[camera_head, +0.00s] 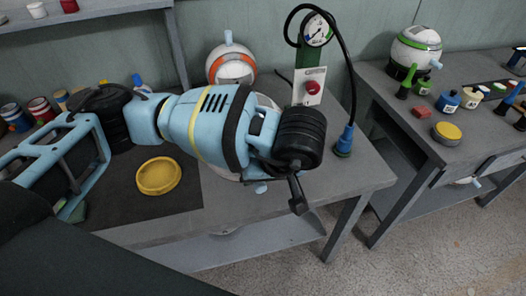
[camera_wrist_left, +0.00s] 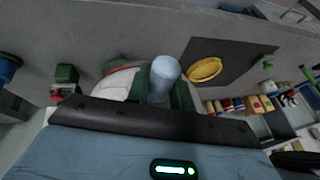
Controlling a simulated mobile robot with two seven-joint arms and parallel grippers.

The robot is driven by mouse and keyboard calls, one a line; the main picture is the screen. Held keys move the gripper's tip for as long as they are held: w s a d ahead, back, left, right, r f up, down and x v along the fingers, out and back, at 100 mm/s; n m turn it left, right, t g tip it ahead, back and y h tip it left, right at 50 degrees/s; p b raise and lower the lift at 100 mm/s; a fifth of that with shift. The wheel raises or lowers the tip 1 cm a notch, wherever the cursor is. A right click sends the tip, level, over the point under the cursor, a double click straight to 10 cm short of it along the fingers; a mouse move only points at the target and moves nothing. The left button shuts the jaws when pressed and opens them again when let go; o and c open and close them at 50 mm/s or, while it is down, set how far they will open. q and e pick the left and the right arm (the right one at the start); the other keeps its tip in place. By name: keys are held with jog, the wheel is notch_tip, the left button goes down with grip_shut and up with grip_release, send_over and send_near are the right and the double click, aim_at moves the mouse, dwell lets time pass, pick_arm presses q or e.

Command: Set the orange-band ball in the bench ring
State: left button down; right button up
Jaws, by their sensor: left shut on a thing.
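A white ball with an orange band (camera_head: 232,68) and a light-blue stem on top stands at the back of the near bench, behind my left arm. My left gripper (camera_head: 292,178) is over the bench, right of the yellow ring. In the left wrist view a light-blue stem (camera_wrist_left: 164,75) is at the jaws, with a white ball surface (camera_wrist_left: 118,86) and dark green parts beside it. My left gripper is shut on this stem. My arm hides most of that ball in the head view, and I cannot tell its band. The yellow ring (camera_head: 158,176) lies on the dark mat.
A gauge post with a red button (camera_head: 312,86) and a black hose stands right of my arm. Small jars (camera_head: 40,108) are at the left. The right bench holds a green-band ball (camera_head: 416,50), bottles and a yellow-topped disc (camera_head: 447,132). A gap separates the benches.

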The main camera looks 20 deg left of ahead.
pick_arm(q)
jog(key=w, duration=0.3)
jog(key=w+a, duration=0.1)
jog(key=w, duration=0.3)
jog(key=w+a+f+b, duration=0.1)
jog(key=w, duration=0.3)
jog(key=shift+w+a, duration=0.1)
jog(key=shift+w, duration=0.1)
jog(key=shift+w+f, duration=0.15)
jog(key=shift+f, duration=0.1)
notch_tip(320, 180, down, 3)
